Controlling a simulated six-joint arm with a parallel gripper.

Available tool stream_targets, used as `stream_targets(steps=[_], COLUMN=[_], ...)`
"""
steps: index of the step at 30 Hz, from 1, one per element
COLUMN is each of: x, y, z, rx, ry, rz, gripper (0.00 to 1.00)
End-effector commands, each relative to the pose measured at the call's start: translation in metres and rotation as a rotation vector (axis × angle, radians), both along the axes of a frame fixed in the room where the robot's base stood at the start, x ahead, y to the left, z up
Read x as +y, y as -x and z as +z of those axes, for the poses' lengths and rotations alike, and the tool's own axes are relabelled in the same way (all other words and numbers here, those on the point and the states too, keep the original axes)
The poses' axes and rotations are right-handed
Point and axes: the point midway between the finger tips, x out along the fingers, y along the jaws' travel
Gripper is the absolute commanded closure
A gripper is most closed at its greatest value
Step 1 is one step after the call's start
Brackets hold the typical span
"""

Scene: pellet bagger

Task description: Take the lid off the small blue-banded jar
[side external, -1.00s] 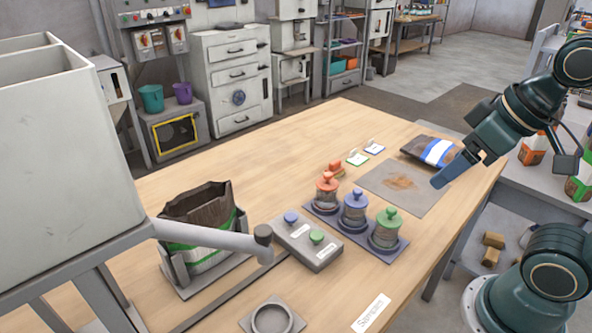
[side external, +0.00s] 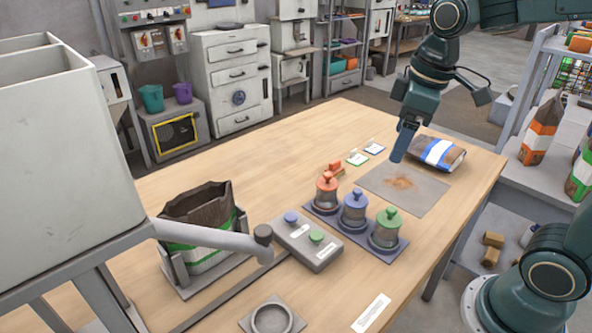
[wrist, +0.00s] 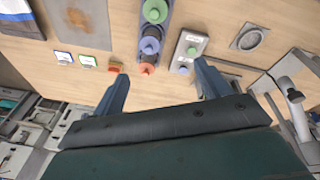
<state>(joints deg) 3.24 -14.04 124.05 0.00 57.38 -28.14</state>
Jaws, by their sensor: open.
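The small blue-banded jar (side external: 353,221) stands upright in the middle of a grey rack, between a red-lidded jar (side external: 326,195) and a green-lidded jar (side external: 386,231). Its blue knobbed lid (side external: 354,200) is on it. In the wrist view the blue lid (wrist: 149,45) shows in the row of lids, beyond the fingertips. My gripper (side external: 398,156) is above the table near the grey mat, behind and to the right of the jars. In the wrist view my gripper (wrist: 161,70) has its fingers wide apart, empty, touching nothing.
A grey two-button box (side external: 305,241) sits left of the jars. A blue-banded bag (side external: 438,152) lies by the grey mat (side external: 420,195). A red block and small cards lie behind the jars. An open bag (side external: 197,218) stands at left. The table's front right is mostly clear.

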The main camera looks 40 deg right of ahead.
Motion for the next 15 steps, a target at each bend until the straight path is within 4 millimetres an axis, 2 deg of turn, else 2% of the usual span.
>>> stream_targets(steps=[9,15], x=[-0.013,-0.02], y=[-0.055,-0.08], z=[-0.026,-0.043], rx=[0.136,0.196], ry=[0.026,0.027], rz=[0.201,0.303], gripper=[0.24,0.24])
